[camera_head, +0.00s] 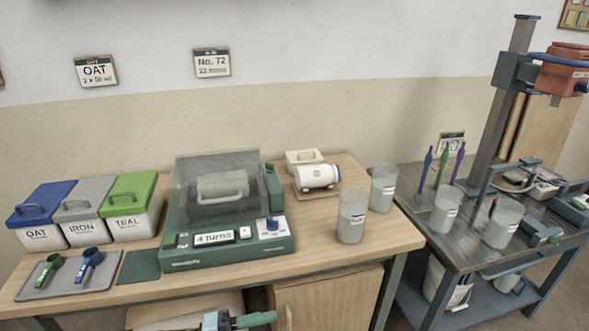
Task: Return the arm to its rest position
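What looks like my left gripper (238,320), grey with a green end, shows at the bottom edge in front of the wooden cabinet. It is cut off by the frame, and I cannot tell whether it is open or shut. I see nothing clearly held in either one.
The wooden bench (330,258) bears lidded bins, a scoop tray (66,276), a green machine (228,243), a white jar (317,176) and two cups. The bench's front right is clear.

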